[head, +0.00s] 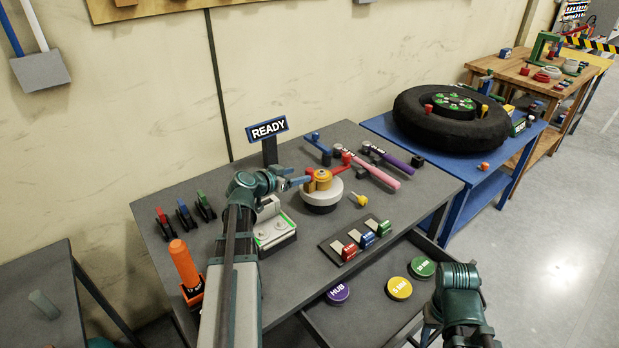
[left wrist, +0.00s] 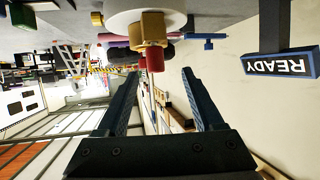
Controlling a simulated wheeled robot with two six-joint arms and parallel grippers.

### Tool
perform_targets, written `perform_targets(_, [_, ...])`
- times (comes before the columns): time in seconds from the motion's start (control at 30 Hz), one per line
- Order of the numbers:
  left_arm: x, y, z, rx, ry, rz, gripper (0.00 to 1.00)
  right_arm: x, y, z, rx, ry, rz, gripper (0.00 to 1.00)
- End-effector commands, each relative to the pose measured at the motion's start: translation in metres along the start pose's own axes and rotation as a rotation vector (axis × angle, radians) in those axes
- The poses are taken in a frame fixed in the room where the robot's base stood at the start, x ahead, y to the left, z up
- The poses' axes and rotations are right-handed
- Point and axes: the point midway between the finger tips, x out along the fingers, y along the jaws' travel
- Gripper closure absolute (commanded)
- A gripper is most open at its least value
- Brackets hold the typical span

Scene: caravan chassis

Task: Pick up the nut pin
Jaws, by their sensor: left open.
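A gold, nut-like piece with red parts (head: 319,180) sits on top of a round white and black drum (head: 321,201) on the grey workbench. In the left wrist view the gold piece (left wrist: 153,30) and its red end (left wrist: 155,62) lie just beyond my fingertips. A small yellow pin-like piece (head: 359,200) lies on the bench right of the drum. I cannot tell which of these is the nut pin. My left gripper (head: 301,181) is open at the drum's left side; it is empty in the left wrist view (left wrist: 160,73). My right arm shows at lower right, its gripper unseen.
A READY sign (head: 268,130) stands behind the gripper. A green and white device (head: 274,230) is below my left wrist. Pink (head: 374,172) and purple (head: 389,158) handled tools lie behind the drum. An open drawer (head: 362,318) holds coloured discs.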

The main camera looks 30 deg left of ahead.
Motion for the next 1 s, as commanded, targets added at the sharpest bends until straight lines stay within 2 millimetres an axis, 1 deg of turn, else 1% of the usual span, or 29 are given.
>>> perform_targets(0.17, [0.019,0.004,0.001,0.000,0.001,0.002,0.31,0.008,-0.001,-0.001,0.000,0.000,0.000,0.50])
perform_targets(0.27, [0.035,0.007,0.001,0.001,0.000,0.002,0.31,0.014,-0.001,-0.001,0.000,0.000,0.000,0.50])
perform_targets(0.3, [0.041,0.006,0.001,0.001,0.000,0.002,0.31,0.017,-0.002,-0.001,0.000,0.000,0.000,0.50])
perform_targets(0.37, [0.048,0.006,0.001,0.000,0.000,0.001,0.31,0.019,-0.002,-0.001,0.000,0.000,0.000,0.50])
perform_targets(0.43, [0.051,0.006,0.000,0.000,0.000,0.001,0.31,0.020,-0.002,-0.001,0.000,0.000,0.000,0.50])
perform_targets(0.63, [0.050,0.007,-0.001,-0.001,0.000,0.000,0.31,0.018,-0.002,-0.001,0.000,0.000,0.000,0.50])
perform_targets(0.77, [0.050,0.007,-0.001,-0.001,0.000,0.000,0.55,0.018,-0.002,-0.001,0.000,0.000,0.000,0.50])
perform_targets(0.8, [0.050,0.007,-0.001,0.000,0.000,0.000,0.62,0.018,-0.002,-0.001,0.000,0.000,0.000,0.50])
perform_targets(0.87, [0.050,0.007,-0.001,0.000,0.000,0.000,0.73,0.018,-0.002,-0.001,0.000,0.000,0.000,0.50])
perform_targets(0.9, [0.050,0.007,-0.001,0.000,0.000,0.000,0.80,0.018,-0.002,-0.001,0.000,0.000,0.000,0.50])
perform_targets(0.97, [0.050,0.007,-0.001,0.000,0.000,0.000,0.91,0.018,-0.002,-0.001,0.000,0.000,0.000,0.50])
perform_targets(1.0, [0.050,0.007,-0.001,0.000,0.000,0.000,0.98,0.018,-0.002,-0.001,0.000,0.000,0.000,0.50])
